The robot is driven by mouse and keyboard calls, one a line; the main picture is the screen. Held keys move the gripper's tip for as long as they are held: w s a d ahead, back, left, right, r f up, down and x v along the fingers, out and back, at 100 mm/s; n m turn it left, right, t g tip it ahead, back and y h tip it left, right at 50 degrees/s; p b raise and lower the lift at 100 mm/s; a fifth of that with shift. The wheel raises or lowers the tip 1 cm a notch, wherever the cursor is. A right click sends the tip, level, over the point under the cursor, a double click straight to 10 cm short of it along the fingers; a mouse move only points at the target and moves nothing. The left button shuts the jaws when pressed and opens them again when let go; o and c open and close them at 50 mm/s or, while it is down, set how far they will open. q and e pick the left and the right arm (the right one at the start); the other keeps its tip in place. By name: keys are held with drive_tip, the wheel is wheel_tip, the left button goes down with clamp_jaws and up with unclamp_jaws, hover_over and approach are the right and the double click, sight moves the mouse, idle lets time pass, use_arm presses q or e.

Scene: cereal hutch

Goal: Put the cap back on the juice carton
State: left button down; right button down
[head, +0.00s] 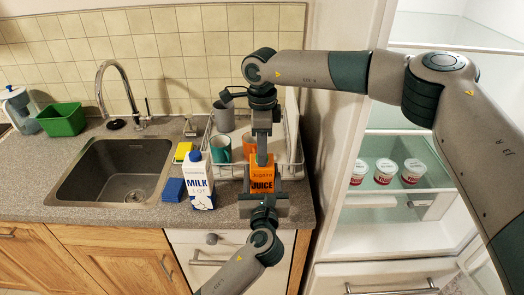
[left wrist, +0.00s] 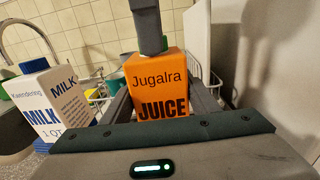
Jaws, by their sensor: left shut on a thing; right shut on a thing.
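The orange juice carton (head: 262,180) stands upright near the front edge of the counter; it also shows in the left wrist view (left wrist: 160,85). My left gripper (head: 263,198) comes from the front and is shut on the carton's lower part, one finger on each side. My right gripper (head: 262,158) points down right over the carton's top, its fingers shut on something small. In the left wrist view the right fingers (left wrist: 151,48) reach the carton's top.
A milk carton (head: 197,180) with a blue cap stands just left of the juice. Behind is a dish rack (head: 291,150) with mugs. A blue sponge (head: 173,190) and the sink (head: 120,172) lie left. The open fridge (head: 400,225) is right.

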drive_tip(key=c, duration=1.4)
unclamp_jaws()
drive_tip(key=shift+r, duration=0.1)
wheel_tip(320, 180, up, 12)
drive_tip(key=shift+f, duration=0.1)
use_arm(q)
drive_tip(key=c, duration=0.6)
unclamp_jaws()
